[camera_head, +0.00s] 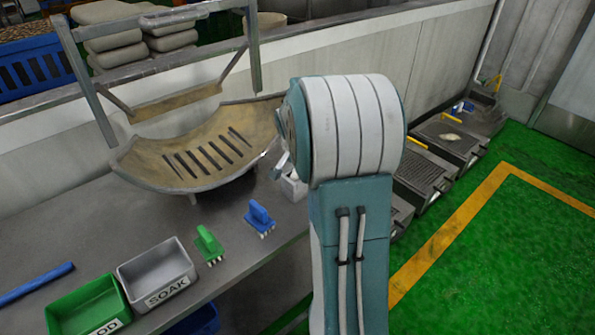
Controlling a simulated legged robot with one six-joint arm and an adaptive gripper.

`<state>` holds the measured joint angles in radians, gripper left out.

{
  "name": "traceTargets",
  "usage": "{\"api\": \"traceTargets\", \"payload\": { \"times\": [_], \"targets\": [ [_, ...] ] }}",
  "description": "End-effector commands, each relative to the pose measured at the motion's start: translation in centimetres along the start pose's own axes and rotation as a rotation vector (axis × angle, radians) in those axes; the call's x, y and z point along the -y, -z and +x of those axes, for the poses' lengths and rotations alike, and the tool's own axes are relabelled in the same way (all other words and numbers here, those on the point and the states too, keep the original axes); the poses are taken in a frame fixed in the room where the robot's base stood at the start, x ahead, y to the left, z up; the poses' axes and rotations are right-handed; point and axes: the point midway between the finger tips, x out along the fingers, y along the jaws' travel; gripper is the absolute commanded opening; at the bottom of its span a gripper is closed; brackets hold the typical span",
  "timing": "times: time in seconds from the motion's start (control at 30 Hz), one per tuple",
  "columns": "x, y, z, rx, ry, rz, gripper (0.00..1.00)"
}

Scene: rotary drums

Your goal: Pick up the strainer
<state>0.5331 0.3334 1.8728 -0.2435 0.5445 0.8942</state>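No object here is clearly recognisable as the strainer. A tan, curved, slotted trough (205,150) rests on the grey bench and has several dark slots; I cannot tell whether it is the strainer. Grey metal boxes with dark grated tops (425,172) stand along the wall at the right, partly behind my arm. A pale object (293,186) beside my arm is partly covered and unclear. My arm fills the middle of the view, and my gripper cannot be made out behind it.
The grey bench (75,228) holds a green brush (208,243), a blue brush (259,215), a green bin (88,307), a grey bin (155,274) marked SOAK and a blue rod (37,283). A metal frame (97,107) rises around the trough. Green floor (500,265) is clear at right.

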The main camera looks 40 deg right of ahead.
Motion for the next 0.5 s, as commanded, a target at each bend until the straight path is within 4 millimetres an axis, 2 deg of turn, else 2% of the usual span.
{"api": "traceTargets", "payload": {
  "times": [0.03, 0.13, 0.4, 0.43, 0.47, 0.5],
  "targets": [
    [-0.1, 0.0, 0.9, 0.002, -0.002, 0.0, 0.6],
    [0.0, 0.0, 1.9, 0.0, -0.001, 0.0, 0.6],
    [0.0, 0.1, 2.2, -0.001, 0.001, 0.0, 0.6],
    [0.0, 0.1, 2.2, -0.001, 0.001, 0.0, 0.51],
    [0.0, 0.0, 2.2, -0.001, 0.001, 0.0, 0.38],
    [0.0, 0.0, 2.2, -0.001, 0.001, 0.0, 0.2]
  ]
}}
